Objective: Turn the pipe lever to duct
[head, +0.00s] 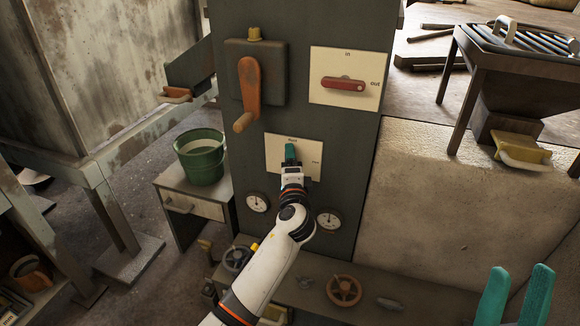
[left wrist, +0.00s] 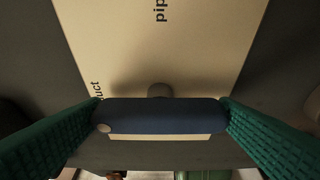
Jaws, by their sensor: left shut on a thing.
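The pipe lever (left wrist: 165,116) is a dark blue bar on a short round pivot, set on a cream plate (head: 276,160) on the dark panel. In the left wrist view it lies across the picture, its light-dotted end at the left, near the partly cut-off word "duct". The word "pip…" shows at the top. My left gripper (head: 291,158) is shut on the lever, with one green finger at each end. In the head view the gripper hides the lever. My right gripper (head: 515,296) is open and empty at the bottom right, away from the panel.
Above are an orange crank handle (head: 249,85) and a red lever (head: 343,84) on an in/out plate. Two gauges (head: 257,202) flank my left arm. Handwheels (head: 344,291) lie on the low ledge. A green bucket (head: 202,160) stands on a small cabinet to the left.

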